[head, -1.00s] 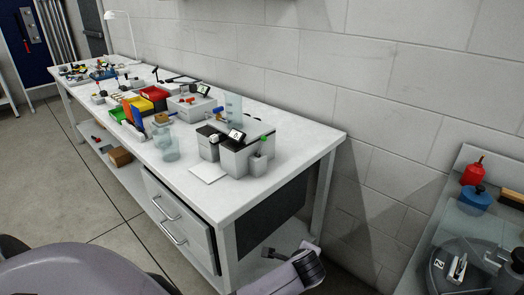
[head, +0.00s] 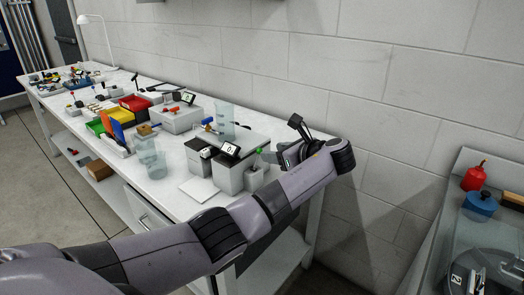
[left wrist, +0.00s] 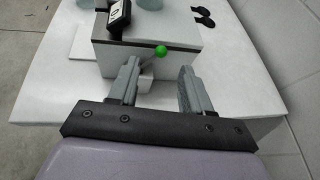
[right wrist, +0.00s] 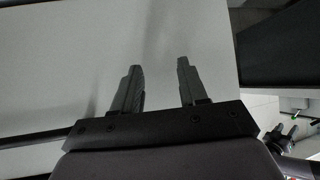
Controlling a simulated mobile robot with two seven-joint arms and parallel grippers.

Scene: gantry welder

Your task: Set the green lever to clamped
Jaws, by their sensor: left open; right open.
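The green lever shows as a bright green ball knob (left wrist: 160,51) on a thin stem in the left wrist view, at the front of a grey box with a dark top band (left wrist: 150,62). My left gripper (left wrist: 158,82) is open, and the knob appears between its fingers and a little beyond their tips, with nothing held. My right gripper (right wrist: 158,75) is open and empty, facing a plain pale surface.
A small display (head: 230,149) stands on the grey box. A white plate (head: 199,190) lies in front of it. Clear beakers (head: 154,163), colored bins (head: 137,103) and other devices fill the bench to the left. The wall is close behind the bench (head: 213,209).

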